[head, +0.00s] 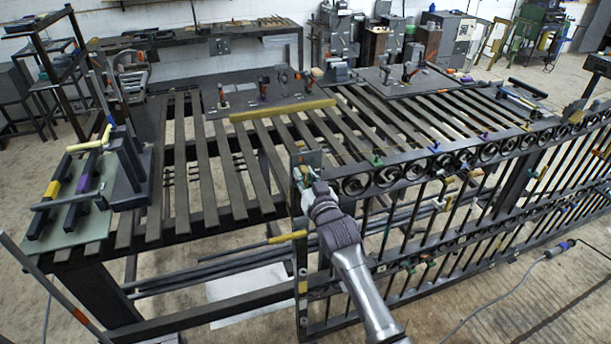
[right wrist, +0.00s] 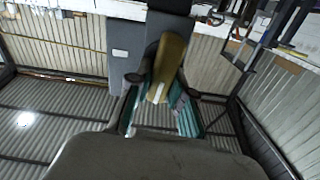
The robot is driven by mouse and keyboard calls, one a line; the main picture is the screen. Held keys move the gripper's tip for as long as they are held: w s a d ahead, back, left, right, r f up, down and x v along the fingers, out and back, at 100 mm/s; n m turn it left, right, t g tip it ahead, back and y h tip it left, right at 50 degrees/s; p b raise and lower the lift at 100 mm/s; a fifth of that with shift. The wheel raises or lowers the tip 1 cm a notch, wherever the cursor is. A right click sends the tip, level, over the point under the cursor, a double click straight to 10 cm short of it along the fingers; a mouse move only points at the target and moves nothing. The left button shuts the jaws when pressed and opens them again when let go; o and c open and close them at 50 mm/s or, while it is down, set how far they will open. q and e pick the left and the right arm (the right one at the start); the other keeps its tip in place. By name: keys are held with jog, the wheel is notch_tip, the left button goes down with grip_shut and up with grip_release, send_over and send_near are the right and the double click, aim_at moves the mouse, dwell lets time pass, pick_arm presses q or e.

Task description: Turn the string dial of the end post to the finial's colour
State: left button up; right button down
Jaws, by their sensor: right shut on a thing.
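The gate's dark end post (head: 302,270) stands at the left end of the scroll gate (head: 420,170). A small grey-green plate (head: 312,157) sits at its top. My right gripper (head: 310,192) is at the upper part of the post, its arm coming from below. In the right wrist view its teal-padded fingers (right wrist: 162,90) are shut on an ochre piece with a white mark (right wrist: 170,58), likely the dial. In the head view the gripper hides this piece. I cannot surely make out the finial or its colour. My left gripper is not in view.
A slatted bench (head: 190,180) stands behind the gate. A yellow handle (head: 287,237) sticks out left of the post. Several coloured clips sit along the gate's rails. A cable (head: 490,300) lies on the floor at right.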

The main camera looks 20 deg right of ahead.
jog(key=shift+a+n, duration=0.1)
jog(key=shift+n, duration=0.5)
jog(key=c, duration=1)
grip_release()
jog(key=shift+c, duration=0.2)
jog(key=shift+s, duration=0.25)
jog(key=s, duration=1.1)
jog(key=shift+s+d, duration=0.2)
jog(key=shift+s, duration=0.1)
jog(key=shift+f, duration=0.15)
